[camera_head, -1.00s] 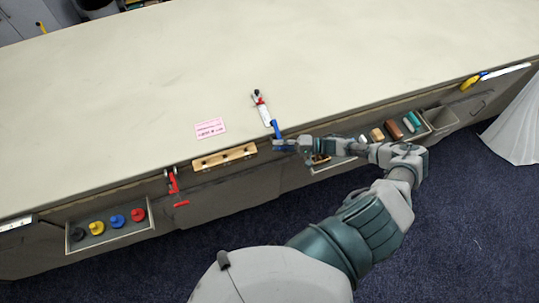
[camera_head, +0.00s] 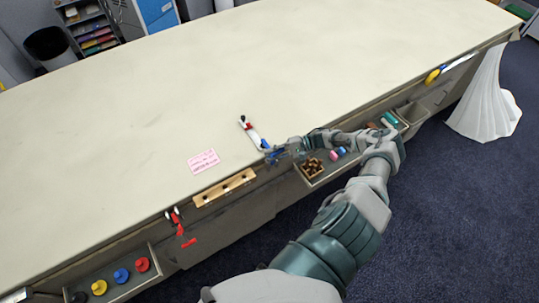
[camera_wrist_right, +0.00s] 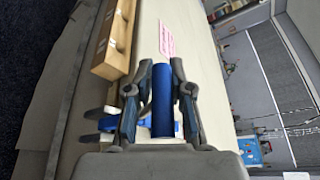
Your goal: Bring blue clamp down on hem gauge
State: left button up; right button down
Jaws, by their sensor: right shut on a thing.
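The blue clamp (camera_head: 266,147) is at the table's near edge, mostly hidden by my right gripper (camera_head: 279,152). In the right wrist view its blue cylindrical handle (camera_wrist_right: 163,105) stands between the two fingers of my right gripper (camera_wrist_right: 161,72), which is shut on it. Blue and white clamp parts show left of the fingers there. In the head view a white bar (camera_head: 252,133) with red and black parts reaches from the clamp onto the tabletop. I cannot tell whether it is the hem gauge or part of the clamp. My left gripper is not in view.
A pink card (camera_head: 204,161) lies on the cloth tabletop (camera_head: 150,110). A wooden strip with holes (camera_head: 224,188) and a red clamp (camera_head: 179,228) sit along the near edge. Open trays below hold small items, including a red knob (camera_head: 142,264). Most of the tabletop is clear.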

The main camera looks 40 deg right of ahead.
jog(key=shift+f, duration=0.2)
jog(key=c, duration=1.1)
grip_release()
jog(key=shift+w+d, duration=0.1)
jog(key=shift+w, duration=0.05)
jog(key=v, duration=1.2)
jog(key=shift+f, duration=0.2)
jog(key=shift+w+d, duration=0.1)
jog(key=shift+w, duration=0.05)
